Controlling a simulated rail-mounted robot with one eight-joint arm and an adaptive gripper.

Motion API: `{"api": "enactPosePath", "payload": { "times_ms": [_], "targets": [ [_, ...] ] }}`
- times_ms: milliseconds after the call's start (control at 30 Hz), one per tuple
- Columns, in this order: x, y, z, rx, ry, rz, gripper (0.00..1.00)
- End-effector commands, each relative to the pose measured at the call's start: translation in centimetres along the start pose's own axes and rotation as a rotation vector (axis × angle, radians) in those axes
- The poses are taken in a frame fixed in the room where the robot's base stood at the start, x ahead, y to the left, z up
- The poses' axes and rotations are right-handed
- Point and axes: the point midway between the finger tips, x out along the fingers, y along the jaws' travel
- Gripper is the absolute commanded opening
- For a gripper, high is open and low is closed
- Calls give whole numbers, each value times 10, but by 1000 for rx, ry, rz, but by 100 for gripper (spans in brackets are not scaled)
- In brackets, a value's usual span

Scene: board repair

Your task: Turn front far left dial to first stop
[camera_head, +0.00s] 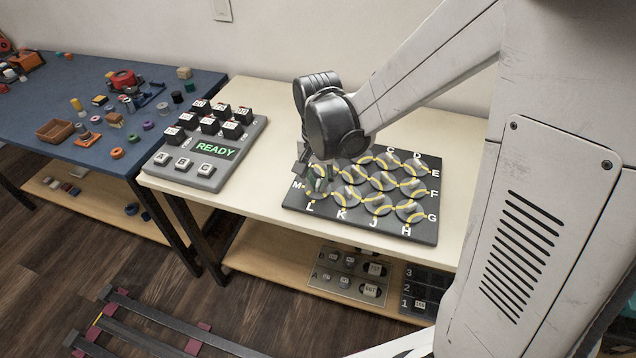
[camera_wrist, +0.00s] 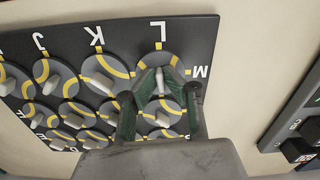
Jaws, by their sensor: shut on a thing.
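The black dial board (camera_head: 425,232) lies flat on the cream table, with rows of round grey dials marked by yellow arcs and white letters round its edge. In the wrist view, the front far left dial (camera_wrist: 158,60) is beside the letters L and M, its pale knob (camera_wrist: 160,80) pointing roughly towards L. My gripper (camera_head: 318,182) reaches down over this dial and hides most of it in the head view. In the wrist view, the green-padded fingers of my gripper (camera_wrist: 162,82) are shut on the knob, one on each side.
Neighbouring dials, such as the one by K (camera_wrist: 105,72), sit close beside my fingers. A grey button box (camera_head: 205,170) reading READY stands to the left on the same table (camera_head: 262,205). A blue table (camera_head: 60,120) with small parts is further left.

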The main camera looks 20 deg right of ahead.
Motion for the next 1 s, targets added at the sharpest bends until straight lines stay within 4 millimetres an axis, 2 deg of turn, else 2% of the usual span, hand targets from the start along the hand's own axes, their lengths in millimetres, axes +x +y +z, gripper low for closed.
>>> {"api": "enactPosePath", "payload": {
  "times_ms": [600, 1000],
  "targets": [
    [0, -2, 0, 578, 0, 0, 0],
    [0, -2, -1, 839, 0, 0, 0]
  ]
}}
